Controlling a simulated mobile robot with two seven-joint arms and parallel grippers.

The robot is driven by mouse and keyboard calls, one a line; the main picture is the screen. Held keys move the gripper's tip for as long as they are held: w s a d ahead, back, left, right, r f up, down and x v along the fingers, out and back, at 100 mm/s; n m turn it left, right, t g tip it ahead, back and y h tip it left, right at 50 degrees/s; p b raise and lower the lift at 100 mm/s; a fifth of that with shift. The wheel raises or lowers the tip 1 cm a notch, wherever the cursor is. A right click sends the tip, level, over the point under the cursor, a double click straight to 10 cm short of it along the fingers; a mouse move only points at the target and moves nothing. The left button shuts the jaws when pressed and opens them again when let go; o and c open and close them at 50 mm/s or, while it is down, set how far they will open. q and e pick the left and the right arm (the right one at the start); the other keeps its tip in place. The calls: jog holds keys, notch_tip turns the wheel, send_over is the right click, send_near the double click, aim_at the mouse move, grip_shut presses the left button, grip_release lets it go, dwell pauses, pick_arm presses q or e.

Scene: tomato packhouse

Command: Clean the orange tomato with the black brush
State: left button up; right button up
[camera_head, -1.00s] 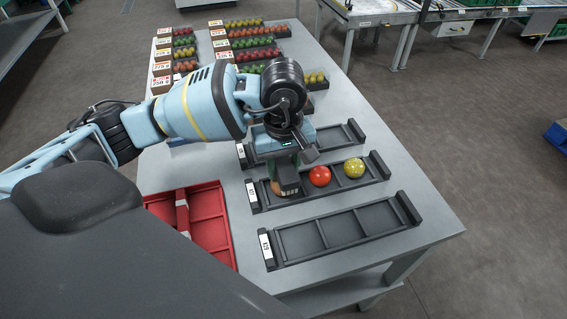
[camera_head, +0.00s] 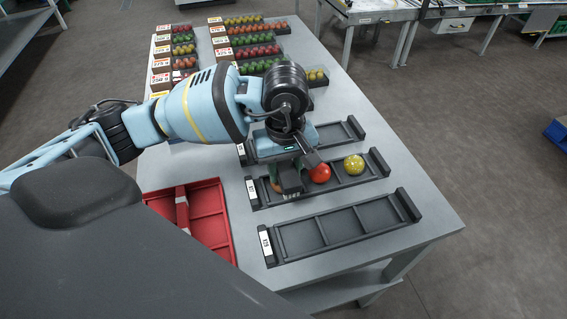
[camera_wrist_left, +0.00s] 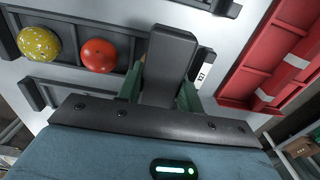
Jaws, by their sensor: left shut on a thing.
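My left gripper (camera_head: 290,174) is shut on the black brush (camera_head: 291,182), a dark block between its green-grey fingers. The brush (camera_wrist_left: 170,62) also shows in the left wrist view. It is over the left compartment of the middle black tray (camera_head: 379,161). A sliver of the orange tomato (camera_head: 275,186) shows at the left of the brush; the rest is hidden, so I cannot tell whether they touch. A red tomato (camera_head: 320,173) and a speckled yellow tomato (camera_head: 354,165) sit in the other compartments. My right gripper is not in view.
An empty black tray (camera_head: 408,206) lies in front, and another (camera_head: 355,129) lies behind, partly hidden by my arm. A red divided tray (camera_head: 226,222) lies at the left. Several rows of small tomatoes stand at the back. The table's right side is clear.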

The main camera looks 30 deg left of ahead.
pick_arm(q)
jog(key=shift+s+d, duration=0.3)
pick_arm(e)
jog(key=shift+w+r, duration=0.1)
pick_arm(q)
jog(key=shift+w+a, duration=0.1)
